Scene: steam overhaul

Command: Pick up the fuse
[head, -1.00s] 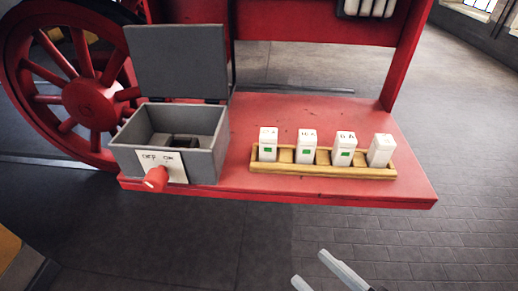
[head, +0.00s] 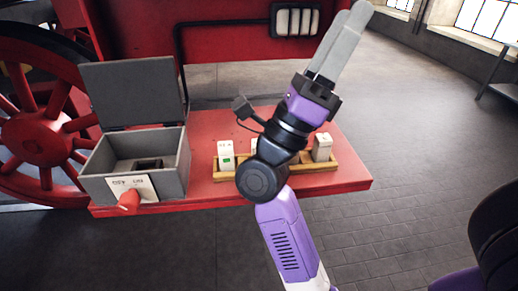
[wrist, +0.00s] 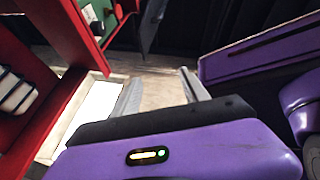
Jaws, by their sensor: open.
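White block-shaped fuses stand in a wooden tray (head: 330,165) on the red platform in the head view. The left fuse (head: 226,156) has a green mark, and the right fuse (head: 322,147) shows beyond my arm. My arm hides most of those between; a sliver of one (head: 254,146) shows. My gripper (head: 354,10) is raised above and beyond the tray, pointing up and right in the picture, far from the fuses. In the wrist view my gripper (wrist: 160,82) has its fingers apart with nothing between them. None of the tray's fuses can be made out there.
A grey box (head: 180,170) with its lid (head: 130,90) open stands at the platform's left, with a label and a red knob (head: 128,202) in front. A rack of white cylinders (head: 297,20) hangs on the red wall behind.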

